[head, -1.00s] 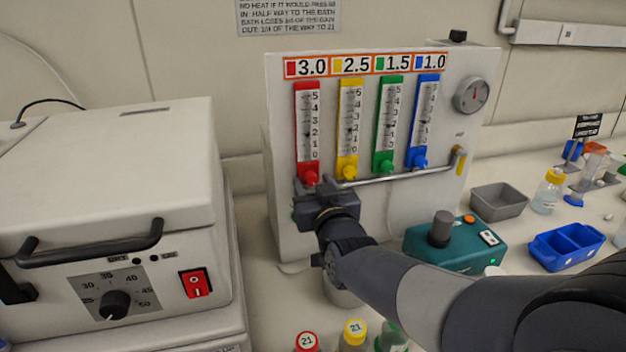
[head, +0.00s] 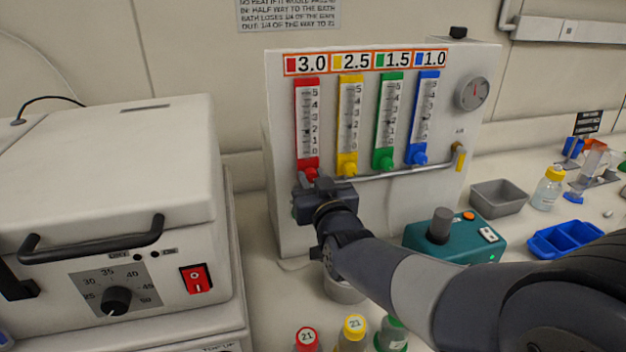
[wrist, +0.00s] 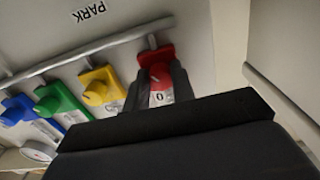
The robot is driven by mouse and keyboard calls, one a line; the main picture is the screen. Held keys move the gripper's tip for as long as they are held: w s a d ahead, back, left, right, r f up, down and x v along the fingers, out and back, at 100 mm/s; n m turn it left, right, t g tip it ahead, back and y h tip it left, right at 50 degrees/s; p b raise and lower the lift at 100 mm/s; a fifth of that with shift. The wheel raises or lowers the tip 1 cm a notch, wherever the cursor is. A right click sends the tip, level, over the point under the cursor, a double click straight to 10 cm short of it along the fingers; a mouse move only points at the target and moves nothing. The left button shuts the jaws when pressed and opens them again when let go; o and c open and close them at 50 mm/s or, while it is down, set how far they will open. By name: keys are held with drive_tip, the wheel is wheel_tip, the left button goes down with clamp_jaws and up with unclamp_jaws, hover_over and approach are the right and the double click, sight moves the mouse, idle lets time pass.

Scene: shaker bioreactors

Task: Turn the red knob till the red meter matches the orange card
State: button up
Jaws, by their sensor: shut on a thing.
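The red meter (head: 307,122) is the leftmost of the upright scales on the white panel. Its float is too small to read surely; a dark mark shows near the 2. The orange-framed card (head: 366,62) above reads 3.0 beside a red square. The red knob (head: 309,174) sits at the foot of the red meter. It also shows in the wrist view (wrist: 158,72), between my fingers. My gripper (head: 312,183) is shut on the red knob, and its body hides part of it.
Yellow (head: 347,169), green (head: 383,162) and blue (head: 417,157) knobs stand in a row to the right. A metal pipe (head: 395,174) runs just below them. A white heater box (head: 110,190) stands left, and capped bottles (head: 353,330) stand in front.

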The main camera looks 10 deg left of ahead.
drive_tip(key=shift+f+m+b, duration=0.1)
drive_tip(key=shift+m+b, duration=0.2)
drive_tip(key=shift+b, duration=0.35)
drive_tip(key=m+b, duration=0.2)
drive_tip(key=b, duration=0.2)
drive_tip(key=shift+f+m, duration=0.15)
drive_tip(key=shift+m, duration=0.25)
drive_tip(key=m+b, duration=0.3)
drive_tip(key=b, duration=0.1)
drive_tip(key=shift+m, duration=0.3)
drive_tip(key=m+b, duration=0.3)
drive_tip(key=shift+m, duration=0.3)
drive_tip(key=shift+r+m+b, duration=0.15)
drive_tip(key=shift+m+b, duration=0.25)
drive_tip(key=shift+m, duration=0.5)
drive_tip(key=shift+r+m+b, duration=0.15)
drive_tip(key=shift+m+b, duration=0.2)
drive_tip(key=shift+m, duration=0.55)
drive_tip(key=o, duration=1)
drive_tip(key=shift+r, duration=0.1)
